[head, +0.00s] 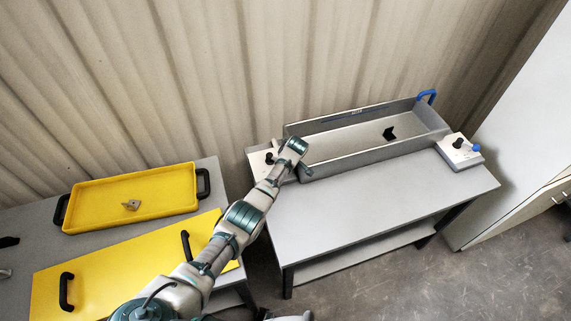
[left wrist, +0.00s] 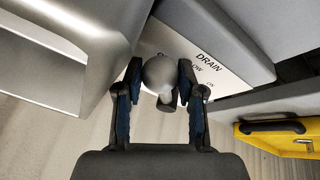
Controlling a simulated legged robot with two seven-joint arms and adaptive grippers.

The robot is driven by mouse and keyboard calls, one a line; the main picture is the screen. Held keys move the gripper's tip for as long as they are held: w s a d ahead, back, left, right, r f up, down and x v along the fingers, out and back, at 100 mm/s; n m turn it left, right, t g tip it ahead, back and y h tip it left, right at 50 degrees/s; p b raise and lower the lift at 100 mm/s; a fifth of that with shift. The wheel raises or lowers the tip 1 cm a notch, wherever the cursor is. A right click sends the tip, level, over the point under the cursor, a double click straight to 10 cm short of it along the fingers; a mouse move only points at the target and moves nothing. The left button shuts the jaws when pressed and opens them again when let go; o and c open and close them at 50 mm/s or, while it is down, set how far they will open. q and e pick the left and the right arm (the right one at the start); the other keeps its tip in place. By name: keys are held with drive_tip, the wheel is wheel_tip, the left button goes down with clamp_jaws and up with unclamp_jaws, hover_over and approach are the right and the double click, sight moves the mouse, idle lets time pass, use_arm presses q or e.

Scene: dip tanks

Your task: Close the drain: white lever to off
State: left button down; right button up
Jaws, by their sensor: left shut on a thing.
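My left gripper (left wrist: 160,88) is shut on the lever, one finger on each side of the knob. In the head view the panel (head: 256,160) is at the left end of the grey tank (head: 350,160), and my arm hides most of the lever. My right gripper is not in view.
A black object (head: 389,133) is in the tank. A yellow tray (head: 90,213) and yellow lid (head: 125,270) are on the left table. The grey table front (head: 390,205) is clear.

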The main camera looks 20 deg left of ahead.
use_arm(q)
drive_tip(key=c, duration=0.7)
unclamp_jaws()
drive_tip(key=shift+w, duration=0.15)
